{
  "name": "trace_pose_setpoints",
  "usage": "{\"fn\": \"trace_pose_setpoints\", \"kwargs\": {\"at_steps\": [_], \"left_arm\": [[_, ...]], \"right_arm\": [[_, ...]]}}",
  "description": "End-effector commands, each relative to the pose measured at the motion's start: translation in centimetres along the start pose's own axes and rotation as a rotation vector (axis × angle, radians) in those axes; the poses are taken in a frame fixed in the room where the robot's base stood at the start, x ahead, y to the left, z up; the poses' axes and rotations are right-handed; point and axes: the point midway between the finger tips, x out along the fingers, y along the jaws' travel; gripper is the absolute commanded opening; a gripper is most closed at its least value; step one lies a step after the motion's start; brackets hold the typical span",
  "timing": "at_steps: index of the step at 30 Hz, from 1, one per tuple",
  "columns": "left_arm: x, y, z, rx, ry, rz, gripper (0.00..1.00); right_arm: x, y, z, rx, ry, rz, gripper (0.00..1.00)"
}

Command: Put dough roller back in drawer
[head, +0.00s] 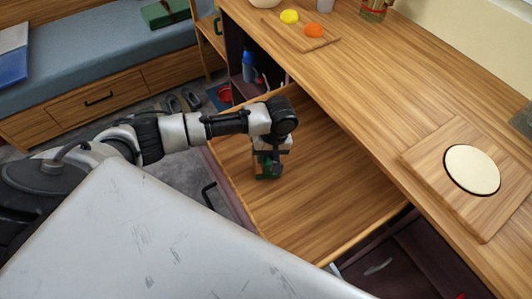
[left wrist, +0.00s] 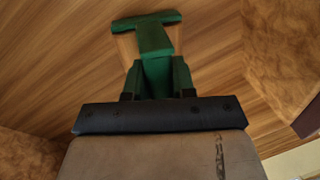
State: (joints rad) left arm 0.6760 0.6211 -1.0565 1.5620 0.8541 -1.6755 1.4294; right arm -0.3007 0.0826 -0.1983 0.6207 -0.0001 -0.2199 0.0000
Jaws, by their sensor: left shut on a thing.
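My left gripper (head: 268,168) reaches down over the open wooden drawer (head: 330,180). It is shut on the dough roller, which shows in the left wrist view as a green T-shaped handle piece (left wrist: 153,40) with a pale wooden part beside it. In the head view only a little green shows at the fingers, and the arm hides most of the roller. I cannot tell whether the roller touches the drawer bottom. The rest of the drawer looks empty. My right gripper is not in view.
The wooden counter (head: 400,90) runs along the drawer's right side. It bears a board with a round pale disc (head: 472,170) and a board with an orange item (head: 313,30) and a yellow item (head: 289,16). A bench with drawers (head: 110,70) stands at the left.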

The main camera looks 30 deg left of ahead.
Motion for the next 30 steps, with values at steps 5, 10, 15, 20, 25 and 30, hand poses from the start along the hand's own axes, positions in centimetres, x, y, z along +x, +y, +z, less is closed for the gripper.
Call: {"fn": "trace_pose_setpoints", "kwargs": {"at_steps": [5, 10, 15, 20, 25, 30], "left_arm": [[0.7, 0.0, 0.1, -0.001, -0.002, -0.004, 0.03], [1.2, 0.0, 0.2, 0.001, -0.003, -0.006, 0.00], [1.2, 0.0, 0.2, 0.001, -0.004, -0.006, 0.49], [1.1, 0.1, 0.1, 0.000, -0.002, -0.004, 0.50], [1.0, 0.1, 0.1, 0.000, -0.001, -0.003, 0.50], [0.1, -0.1, -0.1, 0.000, 0.003, -0.001, 0.50]], "right_arm": [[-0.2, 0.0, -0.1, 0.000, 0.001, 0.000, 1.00], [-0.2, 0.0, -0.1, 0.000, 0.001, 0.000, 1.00], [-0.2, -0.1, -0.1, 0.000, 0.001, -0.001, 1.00], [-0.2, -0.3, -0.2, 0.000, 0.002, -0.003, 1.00], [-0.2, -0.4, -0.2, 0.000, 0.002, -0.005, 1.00], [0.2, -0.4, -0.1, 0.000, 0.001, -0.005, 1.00]]}}
